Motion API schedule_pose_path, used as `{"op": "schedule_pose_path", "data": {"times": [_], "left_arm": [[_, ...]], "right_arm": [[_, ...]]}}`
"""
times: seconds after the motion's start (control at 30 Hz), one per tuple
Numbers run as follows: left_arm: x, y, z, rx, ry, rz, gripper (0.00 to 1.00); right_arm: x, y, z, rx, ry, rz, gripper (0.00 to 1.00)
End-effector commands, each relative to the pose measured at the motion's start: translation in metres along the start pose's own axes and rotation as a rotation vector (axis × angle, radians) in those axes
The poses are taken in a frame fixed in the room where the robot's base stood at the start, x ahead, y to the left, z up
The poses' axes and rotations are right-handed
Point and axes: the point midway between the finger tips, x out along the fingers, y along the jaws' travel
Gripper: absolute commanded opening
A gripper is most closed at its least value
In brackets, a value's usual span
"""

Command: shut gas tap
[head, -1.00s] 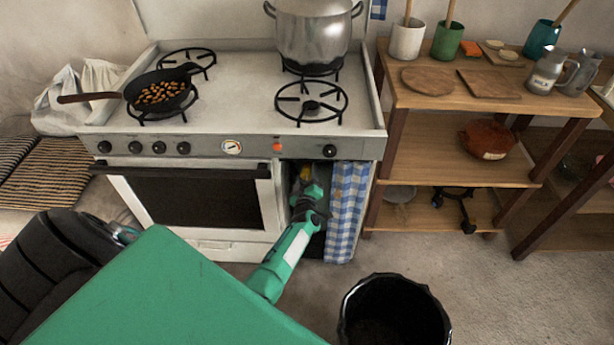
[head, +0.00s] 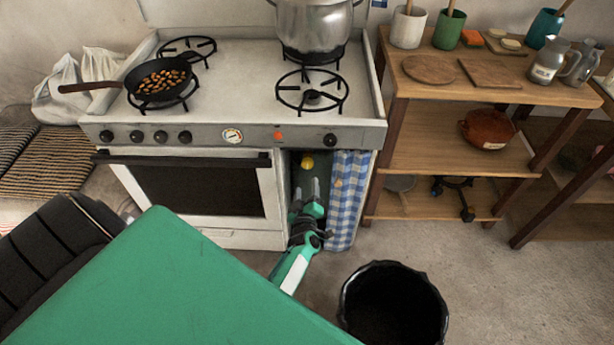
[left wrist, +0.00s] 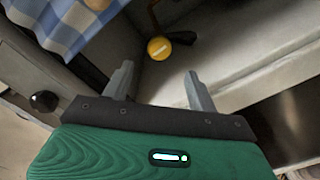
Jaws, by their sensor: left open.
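The gas tap is a round yellow knob (head: 307,161) with a pale bar across it. It sits inside the dark open compartment right of the oven. It also shows in the left wrist view (left wrist: 159,48), beyond the fingers and between their lines. My left gripper (head: 307,188) is open and empty at the compartment's opening, below the tap in the head view. In the left wrist view its two fingers (left wrist: 158,72) stand apart, with a gap between them and the knob. My right gripper is in neither view.
A blue checked curtain (head: 346,205) hangs right of the opening, close to my left gripper. The stove (head: 235,90) carries a pan (head: 157,80) and a pot (head: 313,25). A black bin (head: 350,300) stands on the floor. Wooden shelves (head: 440,145) are to the right.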

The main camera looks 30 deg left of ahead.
Motion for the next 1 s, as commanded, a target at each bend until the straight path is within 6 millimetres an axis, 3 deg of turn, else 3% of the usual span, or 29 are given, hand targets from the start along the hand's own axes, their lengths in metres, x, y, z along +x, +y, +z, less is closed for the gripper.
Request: {"op": "schedule_pose_path", "data": {"times": [0.23,0.83,0.93,1.0], "left_arm": [[-0.026,0.0,0.0,0.0,0.0,0.0,0.59],[-0.028,0.0,0.0,0.001,-0.001,0.001,0.59],[-0.034,-0.002,0.009,0.027,-0.039,0.004,0.59],[-0.046,-0.007,0.026,0.078,-0.117,0.013,0.59]], "right_arm": [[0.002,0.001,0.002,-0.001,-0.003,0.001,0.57],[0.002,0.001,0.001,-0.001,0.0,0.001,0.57],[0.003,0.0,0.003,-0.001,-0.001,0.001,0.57],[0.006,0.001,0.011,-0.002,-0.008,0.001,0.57]]}}
